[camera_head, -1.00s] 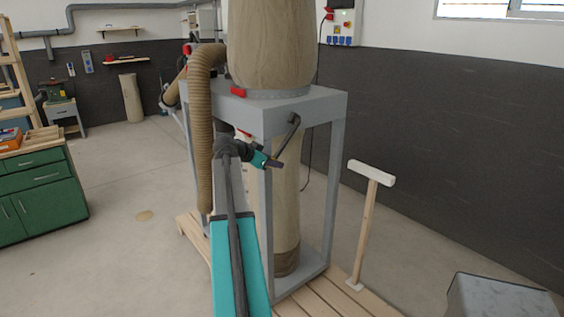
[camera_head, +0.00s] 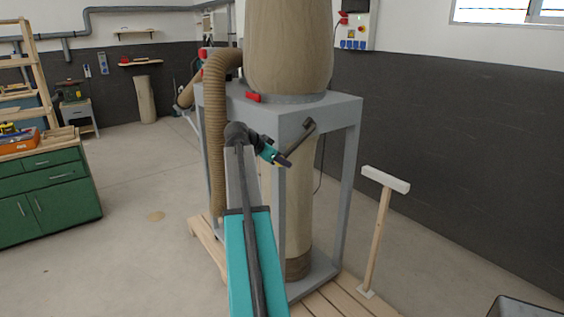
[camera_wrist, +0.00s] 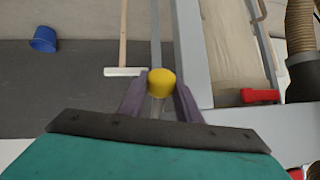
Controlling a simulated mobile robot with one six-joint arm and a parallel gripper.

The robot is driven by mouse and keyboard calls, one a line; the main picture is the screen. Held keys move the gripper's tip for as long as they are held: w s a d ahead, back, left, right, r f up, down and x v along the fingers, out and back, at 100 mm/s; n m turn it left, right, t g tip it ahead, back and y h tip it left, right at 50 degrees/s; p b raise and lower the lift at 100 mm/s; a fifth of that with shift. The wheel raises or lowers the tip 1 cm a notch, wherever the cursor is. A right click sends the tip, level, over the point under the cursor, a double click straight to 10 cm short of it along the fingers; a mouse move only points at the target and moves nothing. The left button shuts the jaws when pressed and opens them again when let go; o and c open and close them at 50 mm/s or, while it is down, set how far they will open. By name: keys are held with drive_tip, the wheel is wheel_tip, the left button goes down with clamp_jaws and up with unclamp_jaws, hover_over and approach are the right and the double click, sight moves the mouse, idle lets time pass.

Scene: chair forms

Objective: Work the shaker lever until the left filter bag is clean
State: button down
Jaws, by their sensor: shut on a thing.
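A tall tan filter bag (camera_head: 288,45) stands on top of a grey steel frame (camera_head: 318,112); its upper part is cut off by the picture edge. How dirty it is I cannot tell. The dark shaker lever (camera_head: 301,136) slopes down to the left at the frame's near corner. My gripper (camera_head: 284,161) is at its lower end. In the wrist view the lever's yellow knob (camera_wrist: 161,82) sits between my fingers, and my gripper (camera_wrist: 160,98) is shut on it.
A lower tan bag (camera_head: 299,210) hangs inside the frame. A ribbed hose (camera_head: 216,130) runs down its left side. A wooden T-shaped stand (camera_head: 380,225) is at the right. A green cabinet (camera_head: 45,195) is at the left. Open floor lies between.

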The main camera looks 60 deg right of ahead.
drive_tip(key=c, duration=1.6)
unclamp_jaws()
drive_tip(key=shift+s+d+r, duration=0.1)
drive_tip(key=shift+d+r, duration=0.05)
drive_tip(key=shift+r, duration=0.15)
drive_tip(key=shift+s, duration=0.1)
drive_tip(key=shift+f, duration=0.15)
drive_tip(key=shift+a, duration=0.2)
drive_tip(key=shift+w+a+r, duration=0.25)
drive_tip(key=shift+a+r, duration=0.1)
drive_tip(key=shift+a, duration=0.15)
drive_tip(key=b+v, duration=0.3)
drive_tip(key=v, duration=0.9)
drive_tip(key=shift+s+r, duration=0.1)
drive_tip(key=shift+r, duration=0.2)
